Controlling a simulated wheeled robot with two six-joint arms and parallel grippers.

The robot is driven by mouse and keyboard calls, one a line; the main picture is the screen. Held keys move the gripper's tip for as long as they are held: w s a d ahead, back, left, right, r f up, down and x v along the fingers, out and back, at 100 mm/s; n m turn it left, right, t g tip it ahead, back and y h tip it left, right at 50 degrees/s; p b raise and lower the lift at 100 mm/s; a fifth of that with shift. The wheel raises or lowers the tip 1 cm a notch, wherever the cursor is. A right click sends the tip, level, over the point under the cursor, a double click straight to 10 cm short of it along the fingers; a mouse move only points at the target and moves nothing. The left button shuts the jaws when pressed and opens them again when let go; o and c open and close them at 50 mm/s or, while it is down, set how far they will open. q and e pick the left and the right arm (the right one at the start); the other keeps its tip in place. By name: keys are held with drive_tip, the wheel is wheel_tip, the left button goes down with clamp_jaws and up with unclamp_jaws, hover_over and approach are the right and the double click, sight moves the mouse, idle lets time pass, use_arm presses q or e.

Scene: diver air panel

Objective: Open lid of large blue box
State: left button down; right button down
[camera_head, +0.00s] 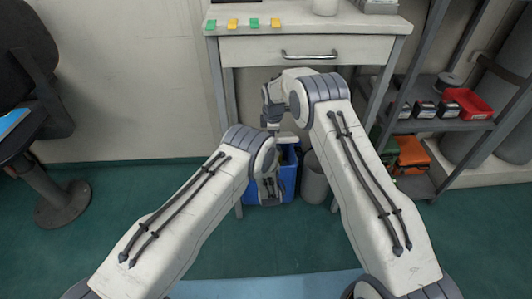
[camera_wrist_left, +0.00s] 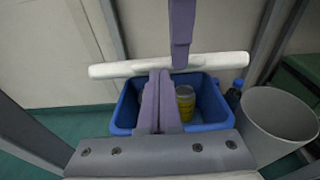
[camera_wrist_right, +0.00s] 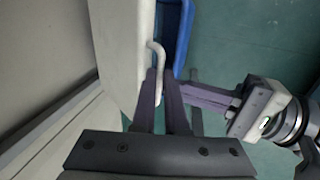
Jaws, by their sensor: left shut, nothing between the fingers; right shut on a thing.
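The blue box (camera_head: 287,181) stands on the floor under the drawer table, partly hidden by my arms. In the left wrist view the box (camera_wrist_left: 216,103) is open at the top, with a yellow can (camera_wrist_left: 185,103) inside. Its white lid (camera_wrist_left: 110,70) stands raised, seen edge-on across the far side of the box. In the right wrist view my right gripper (camera_wrist_right: 163,75) is shut on the white handle (camera_wrist_right: 157,52) of the lid (camera_wrist_right: 115,50). My left gripper (camera_wrist_left: 162,75) is shut and empty over the box, in front of the lid.
A grey bin (camera_wrist_left: 277,118) stands just right of the box. Table legs (camera_head: 221,100) flank the space, and a drawer (camera_head: 300,52) is above. A shelf (camera_head: 430,125) with a red tray (camera_head: 468,103) is at the right.

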use_arm(q)
drive_tip(key=shift+w+r, duration=0.2)
drive_tip(key=shift+r, duration=0.1)
use_arm(e)
drive_tip(key=shift+s+f, duration=0.15)
drive_tip(key=shift+f, duration=0.1)
drive_tip(key=c, duration=1.2)
unclamp_jaws()
drive_tip(key=shift+r, duration=0.15)
